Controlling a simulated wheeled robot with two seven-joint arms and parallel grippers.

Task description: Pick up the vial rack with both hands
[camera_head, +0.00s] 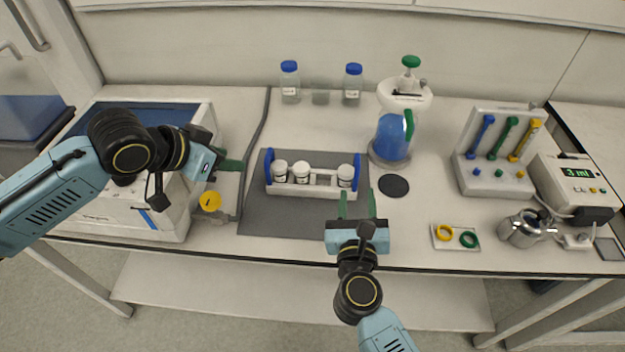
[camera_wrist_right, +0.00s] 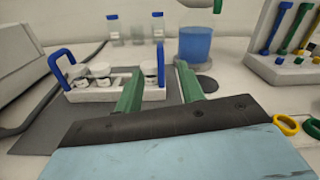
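The white vial rack (camera_head: 316,190) stands upright on a dark grey mat (camera_head: 270,222). It has a blue handle at each end and holds three white-capped vials, two at the left and one at the right. My left gripper (camera_head: 232,164) is left of the rack, apart from the left blue handle (camera_head: 268,166). Its green fingers look spread slightly. My right gripper (camera_head: 357,205) is open in front of the rack's right end, near the right blue handle (camera_head: 356,172).
A white machine (camera_head: 130,215) stands at the left, below my left arm. A blue-filled jug (camera_head: 391,138) and a black disc (camera_head: 394,186) are right of the rack. Bottles (camera_head: 290,82) stand behind. A ring tray (camera_head: 438,242) and metal pot (camera_head: 520,232) lie further right.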

